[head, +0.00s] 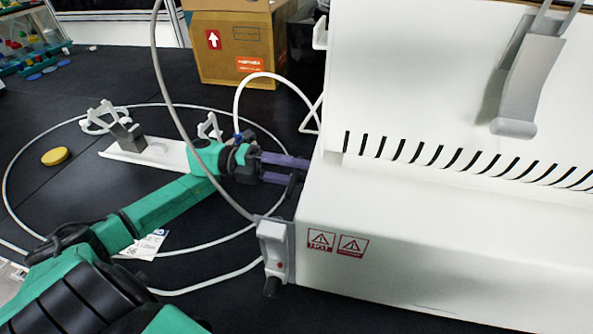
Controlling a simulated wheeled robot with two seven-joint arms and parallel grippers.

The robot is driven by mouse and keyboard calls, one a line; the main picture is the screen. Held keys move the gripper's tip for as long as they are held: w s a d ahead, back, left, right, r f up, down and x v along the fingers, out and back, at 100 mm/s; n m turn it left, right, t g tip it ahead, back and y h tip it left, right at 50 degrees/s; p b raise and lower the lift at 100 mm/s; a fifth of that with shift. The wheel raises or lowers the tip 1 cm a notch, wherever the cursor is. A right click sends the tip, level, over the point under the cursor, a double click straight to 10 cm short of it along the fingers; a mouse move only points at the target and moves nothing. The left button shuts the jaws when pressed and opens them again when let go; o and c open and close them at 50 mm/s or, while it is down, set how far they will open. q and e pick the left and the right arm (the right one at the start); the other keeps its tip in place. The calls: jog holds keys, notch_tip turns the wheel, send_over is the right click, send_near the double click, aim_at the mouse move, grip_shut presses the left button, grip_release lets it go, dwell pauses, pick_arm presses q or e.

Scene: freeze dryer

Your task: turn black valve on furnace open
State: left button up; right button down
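The furnace (440,225) is a large white box with slotted vents, filling the right side of the head view. My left gripper (296,171), with purple fingers on a green arm, reaches to the furnace's left side. Its fingers are apart, one above the other in the picture. A small dark part (293,186), possibly the black valve, shows by the fingertips at the furnace's left edge. It is mostly hidden, and I cannot tell whether the fingers touch it or how it is turned. My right gripper is not in view.
A white hose (250,82) and a grey cable (170,98) run near my arm.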

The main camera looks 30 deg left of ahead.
pick_arm(q)
jog(key=b+v, duration=0.1)
jog(key=v, duration=0.6)
jog(key=shift+a, duration=0.25)
jog(key=shift+s+f, duration=0.1)
